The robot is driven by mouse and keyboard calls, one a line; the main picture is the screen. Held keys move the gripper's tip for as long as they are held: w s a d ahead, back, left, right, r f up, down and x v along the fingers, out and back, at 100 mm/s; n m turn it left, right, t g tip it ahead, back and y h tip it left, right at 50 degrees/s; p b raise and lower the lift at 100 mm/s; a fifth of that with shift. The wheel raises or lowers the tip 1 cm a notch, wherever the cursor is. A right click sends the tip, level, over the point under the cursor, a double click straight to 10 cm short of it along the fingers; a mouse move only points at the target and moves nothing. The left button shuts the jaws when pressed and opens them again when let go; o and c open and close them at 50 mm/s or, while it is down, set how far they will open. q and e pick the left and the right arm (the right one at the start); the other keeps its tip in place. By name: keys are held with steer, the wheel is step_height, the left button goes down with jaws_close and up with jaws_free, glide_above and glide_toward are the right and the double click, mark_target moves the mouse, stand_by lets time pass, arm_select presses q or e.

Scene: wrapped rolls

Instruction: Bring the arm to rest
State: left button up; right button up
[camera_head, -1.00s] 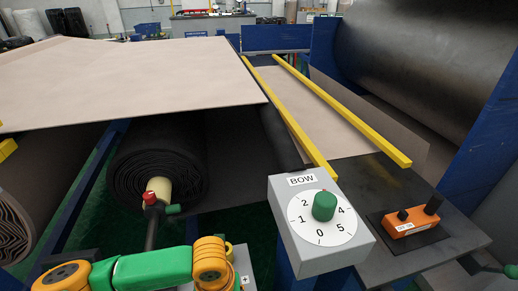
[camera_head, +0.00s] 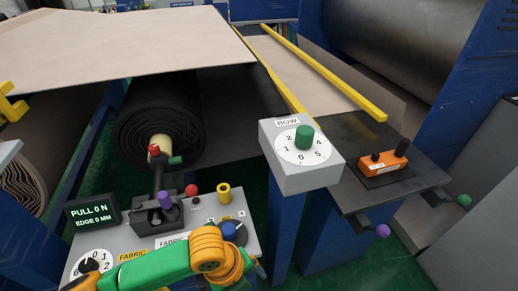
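One of my arms, green with orange joints, crosses the bottom of the head view, coming in from the lower left. It bends at an orange joint over the front of a grey control panel (camera_head: 213,205). No gripper fingers of mine can be made out, and the end of this arm is hidden or below the frame. A blue knob (camera_head: 233,232) on the panel shows just beyond the orange joint. My other arm does not show.
A grey BOW dial box (camera_head: 294,178) with a green knob (camera_head: 305,137) stands right of the panel. A black fabric roll (camera_head: 150,125) lies behind. A display (camera_head: 92,213) reads PULL 0 N. An orange control box (camera_head: 385,160) sits on the dark side table (camera_head: 350,135).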

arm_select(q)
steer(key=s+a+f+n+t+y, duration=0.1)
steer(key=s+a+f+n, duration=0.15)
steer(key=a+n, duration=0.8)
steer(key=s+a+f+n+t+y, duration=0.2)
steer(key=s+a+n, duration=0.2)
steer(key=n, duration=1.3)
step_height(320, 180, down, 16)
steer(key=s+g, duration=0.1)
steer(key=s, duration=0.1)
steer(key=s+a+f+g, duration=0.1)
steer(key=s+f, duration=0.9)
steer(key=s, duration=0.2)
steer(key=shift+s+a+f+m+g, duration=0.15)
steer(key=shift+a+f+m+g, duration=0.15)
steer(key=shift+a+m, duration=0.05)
